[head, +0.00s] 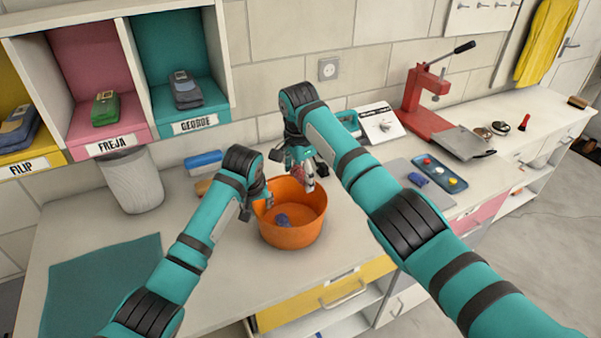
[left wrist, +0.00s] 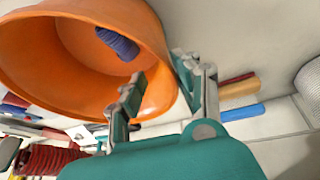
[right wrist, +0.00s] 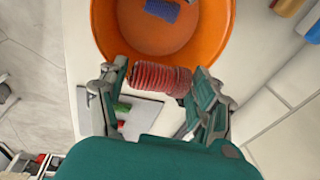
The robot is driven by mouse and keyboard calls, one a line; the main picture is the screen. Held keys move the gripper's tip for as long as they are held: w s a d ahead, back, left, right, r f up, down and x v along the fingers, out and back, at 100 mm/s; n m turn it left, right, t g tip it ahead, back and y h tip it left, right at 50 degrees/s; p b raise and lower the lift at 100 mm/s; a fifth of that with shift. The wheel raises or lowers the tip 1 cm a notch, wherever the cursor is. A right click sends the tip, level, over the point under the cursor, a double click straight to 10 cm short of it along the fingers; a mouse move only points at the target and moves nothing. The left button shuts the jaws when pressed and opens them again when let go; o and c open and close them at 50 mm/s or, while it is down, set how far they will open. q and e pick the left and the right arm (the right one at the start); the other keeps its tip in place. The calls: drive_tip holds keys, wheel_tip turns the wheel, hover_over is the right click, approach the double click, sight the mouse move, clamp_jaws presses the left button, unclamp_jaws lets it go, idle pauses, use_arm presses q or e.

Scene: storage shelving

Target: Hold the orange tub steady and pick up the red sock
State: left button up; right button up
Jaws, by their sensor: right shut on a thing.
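The orange tub (head: 292,232) stands on the worktop with a rolled blue sock (head: 283,220) inside it. My left gripper (head: 262,198) is at the tub's left rim. In the left wrist view its fingers (left wrist: 158,82) are apart, one inside and one outside the tub wall (left wrist: 160,45). My right gripper (head: 306,178) is above the far side of the tub, shut on the rolled red sock (right wrist: 158,78). In the right wrist view the ribbed red sock lies across between the fingers, over the tub's edge. In the head view the sock is mostly hidden by the gripper.
A red press (head: 427,100) and a blue tray (head: 438,172) with small coloured items are to the right. A pale bin (head: 132,180) and blue and tan rolls (head: 203,160) are to the left. A teal mat (head: 100,283) covers the front left. Labelled cubbies hang above.

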use_arm(q)
drive_tip(key=v, duration=1.2)
